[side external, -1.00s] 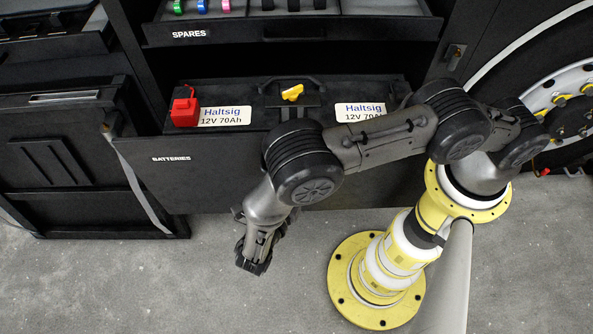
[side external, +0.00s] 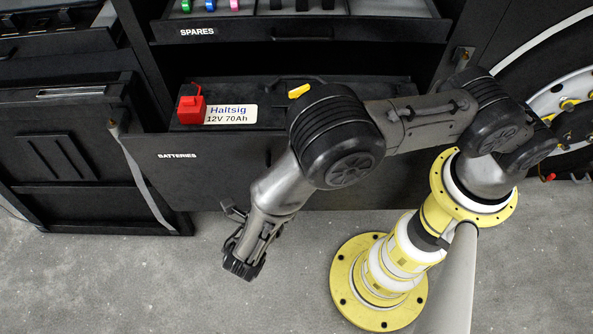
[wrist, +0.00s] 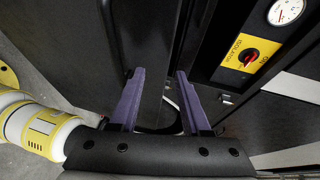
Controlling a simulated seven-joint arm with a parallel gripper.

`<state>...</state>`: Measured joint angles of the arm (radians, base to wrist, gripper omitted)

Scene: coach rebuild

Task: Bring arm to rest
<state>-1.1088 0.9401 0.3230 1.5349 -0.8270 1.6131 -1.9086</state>
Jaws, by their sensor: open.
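My gripper (side external: 243,262) hangs in front of the open batteries drawer (side external: 200,180), over the grey floor, pointing down and to the left in the side view. In the wrist view its two purple-lined fingers (wrist: 162,85) stand apart with nothing between them. My dark forearm crosses in front of the drawer and hides the right part of the battery (side external: 275,112). The battery sits in the drawer, with a red terminal cover (side external: 188,108) at its left and a yellow piece (side external: 299,91) at its top.
The spares drawer (side external: 300,30) is open above, holding coloured rolls. A dark cabinet panel (side external: 70,150) with a strap stands at left. A wheel (side external: 565,110) is at right. In the wrist view, a yellow isolator panel (wrist: 247,52) with a red knob and a gauge shows. The front floor (side external: 120,285) is clear.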

